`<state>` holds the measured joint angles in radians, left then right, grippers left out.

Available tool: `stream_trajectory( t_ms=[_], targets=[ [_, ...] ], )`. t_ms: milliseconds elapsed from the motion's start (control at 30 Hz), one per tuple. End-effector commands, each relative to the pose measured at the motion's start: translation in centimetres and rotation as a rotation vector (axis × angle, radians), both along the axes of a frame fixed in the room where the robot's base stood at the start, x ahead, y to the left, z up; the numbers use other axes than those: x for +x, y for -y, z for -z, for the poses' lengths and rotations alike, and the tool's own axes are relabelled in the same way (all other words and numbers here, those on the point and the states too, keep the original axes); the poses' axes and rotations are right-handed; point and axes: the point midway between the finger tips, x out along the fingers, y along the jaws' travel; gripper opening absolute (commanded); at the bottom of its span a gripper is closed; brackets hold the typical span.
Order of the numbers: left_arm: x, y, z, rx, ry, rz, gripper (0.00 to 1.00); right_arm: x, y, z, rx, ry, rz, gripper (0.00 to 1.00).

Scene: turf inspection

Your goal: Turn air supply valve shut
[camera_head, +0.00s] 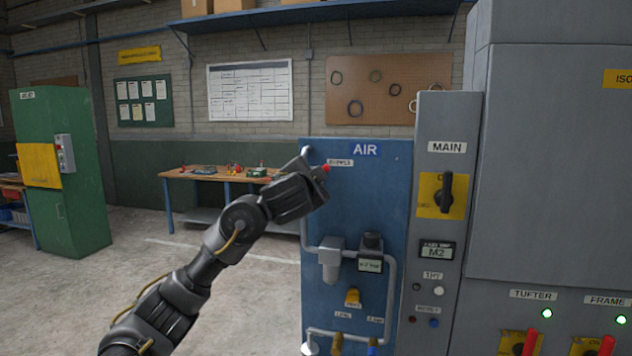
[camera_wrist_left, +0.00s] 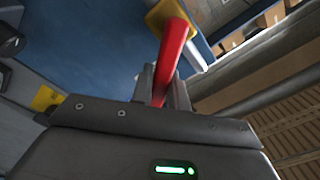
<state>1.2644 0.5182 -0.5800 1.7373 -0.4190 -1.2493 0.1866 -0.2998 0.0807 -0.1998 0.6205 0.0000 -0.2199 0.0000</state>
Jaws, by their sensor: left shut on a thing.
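The air panel (camera_head: 382,215) is a blue board with an "AIR" label and grey pipes. My left gripper (camera_head: 318,178) is at the upper left of this panel, over the pipe. In the left wrist view, my left gripper (camera_wrist_left: 163,92) is shut on a red handle (camera_wrist_left: 175,45), which I take to be the air supply valve's lever. A yellow part (camera_wrist_left: 168,15) shows at the handle's far end. In the head view only a small red tip (camera_head: 326,168) shows beside the fingers; the valve body is hidden behind my gripper. My right gripper is not in view.
A grey column with the black MAIN switch (camera_head: 446,192) stands right of the panel. A large grey cabinet (camera_head: 560,150) is further right. A workbench (camera_head: 220,175) and green cabinet (camera_head: 62,170) stand behind. The floor at left is clear.

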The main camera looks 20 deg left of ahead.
Motion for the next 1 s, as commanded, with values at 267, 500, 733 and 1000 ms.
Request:
stream_trajectory(
  t_ms=[267, 500, 733, 1000],
  targets=[
    [-0.4, -0.7, 1.6, 0.258, -0.039, -0.018, 0.0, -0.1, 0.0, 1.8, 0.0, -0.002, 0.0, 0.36],
    [-0.4, -0.5, 2.5, 0.444, -0.067, -0.02, 0.0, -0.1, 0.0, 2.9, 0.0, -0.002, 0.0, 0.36],
    [-0.4, -0.4, 3.0, 0.565, -0.085, -0.02, 0.0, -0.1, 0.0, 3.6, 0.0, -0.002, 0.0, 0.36],
    [-0.4, -0.4, 3.4, 0.633, -0.097, -0.02, 0.0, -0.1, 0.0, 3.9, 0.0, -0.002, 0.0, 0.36]
  ],
)
